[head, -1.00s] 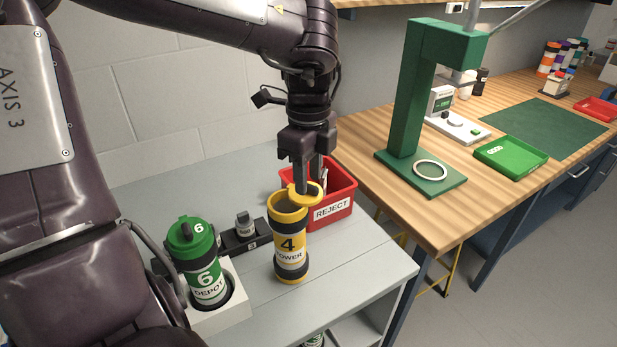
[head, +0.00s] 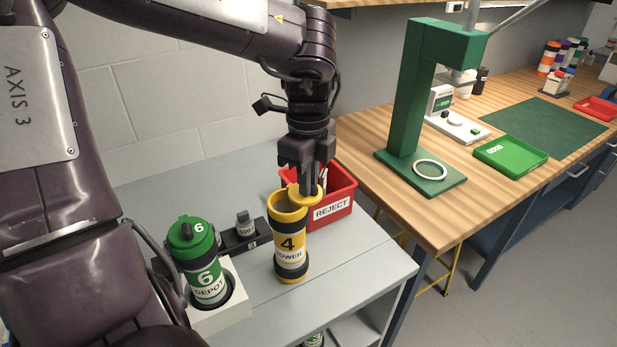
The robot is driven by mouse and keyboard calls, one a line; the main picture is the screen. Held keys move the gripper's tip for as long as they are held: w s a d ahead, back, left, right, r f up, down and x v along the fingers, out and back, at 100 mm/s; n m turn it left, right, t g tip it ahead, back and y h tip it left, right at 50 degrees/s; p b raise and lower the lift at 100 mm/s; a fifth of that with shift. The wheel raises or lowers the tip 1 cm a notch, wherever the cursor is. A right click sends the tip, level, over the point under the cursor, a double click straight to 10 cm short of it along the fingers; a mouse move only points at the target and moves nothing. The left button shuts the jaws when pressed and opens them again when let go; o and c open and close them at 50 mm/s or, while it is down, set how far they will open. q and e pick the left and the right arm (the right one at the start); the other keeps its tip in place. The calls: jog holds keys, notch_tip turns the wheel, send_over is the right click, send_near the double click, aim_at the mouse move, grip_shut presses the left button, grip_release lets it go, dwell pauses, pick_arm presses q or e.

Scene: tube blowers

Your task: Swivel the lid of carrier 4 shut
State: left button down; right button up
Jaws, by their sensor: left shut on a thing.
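Carrier 4 (head: 291,244) is a yellow tube with black bands, labelled 4. It stands upright on the grey bench and its top is open. Its yellow lid (head: 300,200) is swung out to the right side of the mouth. My left gripper (head: 309,192) points down from above and is shut at the lid, on its raised part, which the fingers partly hide. My right gripper is not in view.
A red REJECT bin (head: 333,206) stands close behind and right of carrier 4. Green carrier 6 (head: 205,262) stands in a white holder (head: 233,308) at left. A small black stand (head: 243,239) lies between them. The bench front (head: 340,285) is clear.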

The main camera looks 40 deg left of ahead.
aim_at(298, 198)
pick_arm(q)
jog(key=m, duration=0.2)
jog(key=s+m+p, duration=0.1)
jog(key=shift+s+r+m, duration=0.1)
jog(key=shift+s+m, duration=0.05)
jog(key=shift+m, duration=0.25)
jog(key=m, duration=0.1)
jog(key=s+m, duration=0.1)
jog(key=m, duration=0.1)
jog(key=shift+a, duration=0.15)
dwell(0.9)
jog(key=c, duration=1.4)
grip_release()
jog(key=shift+c, duration=0.2)
notch_tip(298, 198, up, 8)
jog(key=shift+f, duration=0.2)
jog(key=shift+o, duration=0.2)
